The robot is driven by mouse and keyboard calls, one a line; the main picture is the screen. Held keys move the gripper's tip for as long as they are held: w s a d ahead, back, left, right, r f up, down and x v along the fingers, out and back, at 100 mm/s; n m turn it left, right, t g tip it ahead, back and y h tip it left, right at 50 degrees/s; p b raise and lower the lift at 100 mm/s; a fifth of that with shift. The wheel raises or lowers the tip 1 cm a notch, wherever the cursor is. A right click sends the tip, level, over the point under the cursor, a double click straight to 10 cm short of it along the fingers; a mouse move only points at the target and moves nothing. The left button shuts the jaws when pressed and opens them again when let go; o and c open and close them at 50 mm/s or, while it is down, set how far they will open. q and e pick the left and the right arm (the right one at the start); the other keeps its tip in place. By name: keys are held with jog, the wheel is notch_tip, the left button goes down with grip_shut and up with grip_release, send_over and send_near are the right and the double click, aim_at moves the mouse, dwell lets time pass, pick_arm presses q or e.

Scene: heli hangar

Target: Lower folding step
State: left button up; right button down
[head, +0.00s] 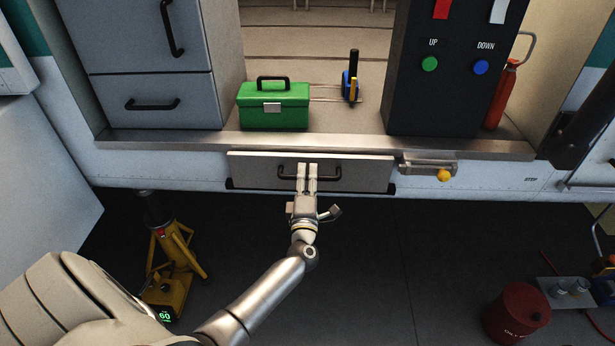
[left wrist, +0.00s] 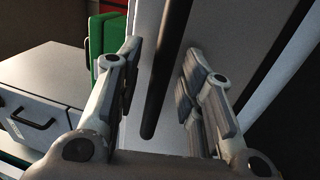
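The folding step (head: 248,170) is a grey panel folded up upright against the sill below the helicopter's doorway. It has a black bar handle (head: 345,173) across its face. My left gripper (head: 307,170) is at the middle of this handle. In the left wrist view, the handle (left wrist: 168,70) runs between the two fingers of my left gripper (left wrist: 160,85). The fingers stand apart with gaps beside the bar, so the gripper is open around it and not closed on it. My right gripper is not in view.
A latch with a yellow knob (head: 444,175) sits right of the step. A green toolbox (head: 273,105) stands on the floor above the sill (head: 320,142). A yellow jack (head: 172,250) is below left, a red drum (head: 516,315) at lower right. The floor below the step looks clear.

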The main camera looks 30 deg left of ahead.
pick_arm(q)
grip_shut()
dwell(0.5)
